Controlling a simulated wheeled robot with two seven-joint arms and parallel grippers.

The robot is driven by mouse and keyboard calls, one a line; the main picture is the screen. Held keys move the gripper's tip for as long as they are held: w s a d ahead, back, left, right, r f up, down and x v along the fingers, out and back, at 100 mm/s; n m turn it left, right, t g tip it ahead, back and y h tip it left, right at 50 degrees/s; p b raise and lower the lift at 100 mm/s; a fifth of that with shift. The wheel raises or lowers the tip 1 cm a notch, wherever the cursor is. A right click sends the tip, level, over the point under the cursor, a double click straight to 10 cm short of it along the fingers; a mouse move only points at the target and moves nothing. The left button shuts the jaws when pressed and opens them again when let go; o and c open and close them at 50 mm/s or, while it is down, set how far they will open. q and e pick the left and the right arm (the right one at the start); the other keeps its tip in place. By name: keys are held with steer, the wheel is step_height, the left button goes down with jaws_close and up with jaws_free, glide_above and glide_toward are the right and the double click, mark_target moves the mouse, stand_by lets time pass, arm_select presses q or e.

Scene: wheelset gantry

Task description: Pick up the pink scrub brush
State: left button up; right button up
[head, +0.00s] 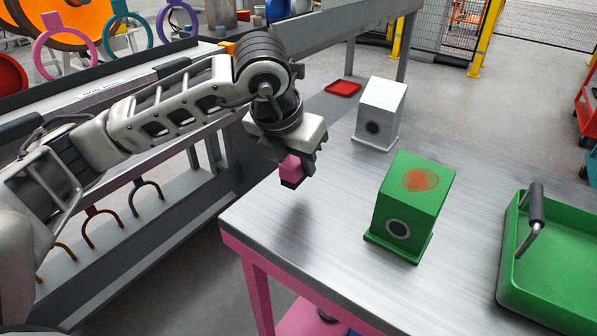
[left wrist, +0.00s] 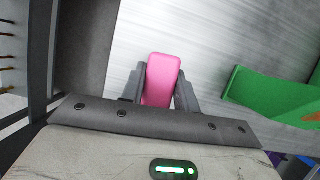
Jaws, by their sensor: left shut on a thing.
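The pink scrub brush (head: 291,168) is held in my left gripper (head: 302,170), over the left part of the metal table near its edge. A dark underside shows below its pink body. In the left wrist view the pink brush (left wrist: 162,80) sits between the two dark fingers of my left gripper (left wrist: 161,90), which press on its sides. The brush appears to be a little above the tabletop. My right gripper is not in view.
On the table (head: 330,225) stand a green box with an orange-red smudge (head: 412,200), a white box (head: 379,112) and a green tray with a dark handle (head: 550,270). A small red tray (head: 343,88) lies farther back. A grey rack with hooks is at left.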

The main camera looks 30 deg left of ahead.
mark_target(294, 164)
arm_select(q)
steer(key=s+r, duration=0.2)
steer(key=r, duration=0.1)
steer(key=s+r, duration=0.1)
steer(key=shift+s+d+r, duration=0.2)
steer(key=shift+s+r, duration=0.05)
steer(key=s+d+r, duration=0.1)
steer(key=s+r, duration=0.3)
steer(key=s, duration=0.5)
steer(key=shift+s, duration=0.2)
steer(key=shift+r, duration=0.1)
steer(key=shift+o, duration=0.9)
steer(key=shift+c, duration=0.5)
